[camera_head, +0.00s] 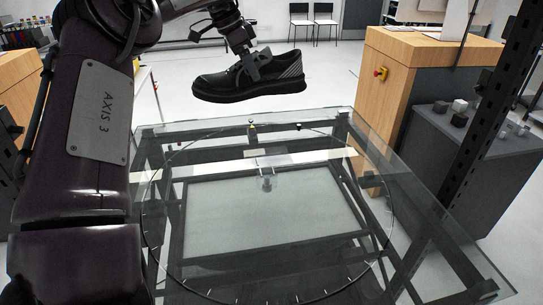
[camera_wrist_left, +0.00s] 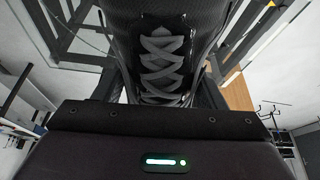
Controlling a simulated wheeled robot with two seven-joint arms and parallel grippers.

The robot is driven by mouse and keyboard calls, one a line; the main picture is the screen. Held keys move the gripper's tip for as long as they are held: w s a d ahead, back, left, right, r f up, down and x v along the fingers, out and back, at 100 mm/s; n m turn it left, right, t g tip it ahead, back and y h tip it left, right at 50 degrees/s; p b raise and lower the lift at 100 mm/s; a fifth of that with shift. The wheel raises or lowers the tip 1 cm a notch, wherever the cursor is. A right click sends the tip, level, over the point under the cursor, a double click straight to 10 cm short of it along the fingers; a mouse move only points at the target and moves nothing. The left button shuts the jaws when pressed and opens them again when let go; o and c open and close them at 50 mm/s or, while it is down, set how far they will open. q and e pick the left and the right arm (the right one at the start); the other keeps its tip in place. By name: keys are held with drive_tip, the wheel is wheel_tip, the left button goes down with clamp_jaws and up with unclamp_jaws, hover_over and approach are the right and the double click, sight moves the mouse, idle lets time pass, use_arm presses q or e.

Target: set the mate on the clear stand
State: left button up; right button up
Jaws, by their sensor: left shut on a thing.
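A single black shoe (camera_head: 262,82) with grey laces and grey stripes hangs in the air above the far edge of the clear glass stand (camera_head: 420,215), its toe to the left. My left gripper (camera_head: 251,68) is shut on the shoe's upper from above. In the left wrist view the shoe's crossed laces (camera_wrist_left: 160,55) fill the upper middle; the fingertips are hidden there. The stand is a glass tabletop on a dark frame with a marked ring, and no other shoe shows on it. My right gripper is not in view.
A wooden cabinet (camera_head: 400,85) with a red button stands behind right, beside a dark grey cabinet (camera_head: 460,160) with small blocks on top. A dark perforated post (camera_head: 492,110) rises at the right. The glass top's middle is clear.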

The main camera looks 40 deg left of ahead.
sight(262, 93)
use_arm(q)
drive_tip(key=shift+w+d+f+m, duration=0.25)
drive_tip(key=shift+w+d, duration=0.15)
drive_tip(key=shift+d, duration=0.25)
drive_tip(key=shift+w+d+f+m, duration=0.1)
drive_tip(key=shift+w+d+m, duration=0.15)
drive_tip(key=shift+w+d, duration=0.25)
drive_tip(key=f+b, duration=0.3)
drive_tip(key=f, duration=0.1)
drive_tip(key=f+b, duration=0.2)
drive_tip(key=shift+s+d+f+b, duration=0.15)
drive_tip(key=shift+d+f+b, duration=0.1)
drive_tip(key=shift+f+b, duration=0.1)
wheel_tip(262, 93, down, 13)
drive_tip(key=shift+a+p, duration=0.1)
drive_tip(key=shift+p, duration=1.05)
drive_tip(key=o, duration=0.8)
drive_tip(key=shift+s, duration=0.15)
drive_tip(key=o, duration=0.5)
drive_tip(key=shift+f, duration=0.1)
drive_tip(key=shift+c, duration=0.2)
drive_tip(key=b+v, duration=0.1)
drive_tip(key=v, duration=1.1)
drive_tip(key=shift+w, duration=0.25)
